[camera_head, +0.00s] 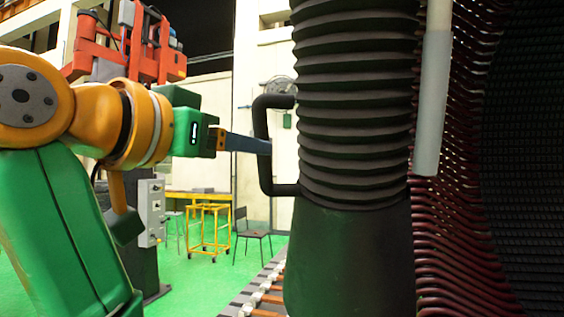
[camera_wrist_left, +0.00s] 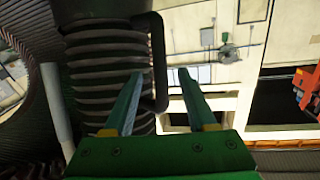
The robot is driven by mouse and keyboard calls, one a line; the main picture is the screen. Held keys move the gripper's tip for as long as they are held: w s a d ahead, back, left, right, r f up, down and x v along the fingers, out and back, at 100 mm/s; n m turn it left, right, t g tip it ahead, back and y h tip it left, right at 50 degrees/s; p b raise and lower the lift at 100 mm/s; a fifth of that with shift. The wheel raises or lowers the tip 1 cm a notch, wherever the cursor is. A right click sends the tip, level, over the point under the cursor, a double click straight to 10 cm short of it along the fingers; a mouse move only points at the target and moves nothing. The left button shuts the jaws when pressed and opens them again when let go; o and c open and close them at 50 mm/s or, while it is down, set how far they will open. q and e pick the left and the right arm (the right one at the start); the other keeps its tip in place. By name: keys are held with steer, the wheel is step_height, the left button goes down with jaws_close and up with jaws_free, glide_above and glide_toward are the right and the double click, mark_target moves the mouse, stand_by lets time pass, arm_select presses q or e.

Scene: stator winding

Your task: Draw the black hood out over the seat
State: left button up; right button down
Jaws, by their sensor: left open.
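The black hood (camera_head: 352,105) is a ribbed, upright bellows at the centre of the head view, and it also shows in the left wrist view (camera_wrist_left: 100,72). A black C-shaped handle (camera_head: 262,172) stands out on its left side. Below the ribs is a smooth, dark, flared body (camera_head: 348,262); I cannot tell whether it is the seat or part of the hood. My left gripper (camera_head: 269,146) is open at the handle's upright bar. In the left wrist view its fingers (camera_wrist_left: 161,73) lie on either side of the bar, with gaps showing. My right gripper is out of view.
A pale grey tube (camera_head: 432,105) hangs close to the hood's right side. Dark red ribbed windings (camera_head: 455,225) curve behind it. A yellow frame stand (camera_head: 208,230) and a chair (camera_head: 252,235) stand far back on the green floor. Free room lies left of the handle.

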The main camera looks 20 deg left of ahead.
mark_target(263, 168)
arm_select(q)
steer(key=w+p, duration=0.2)
steer(key=w, duration=0.1)
steer(key=w+d+r+p, duration=0.1)
steer(key=shift+w, duration=0.15)
steer(key=shift+w+d, duration=0.1)
steer(key=shift+w, duration=0.25)
steer(key=shift+w+d+f, duration=0.15)
steer(key=shift+w+f, duration=0.15)
steer(key=shift+w, duration=0.3)
steer(key=shift+s, duration=0.15)
jaws_close()
steer(key=shift+r, duration=0.1)
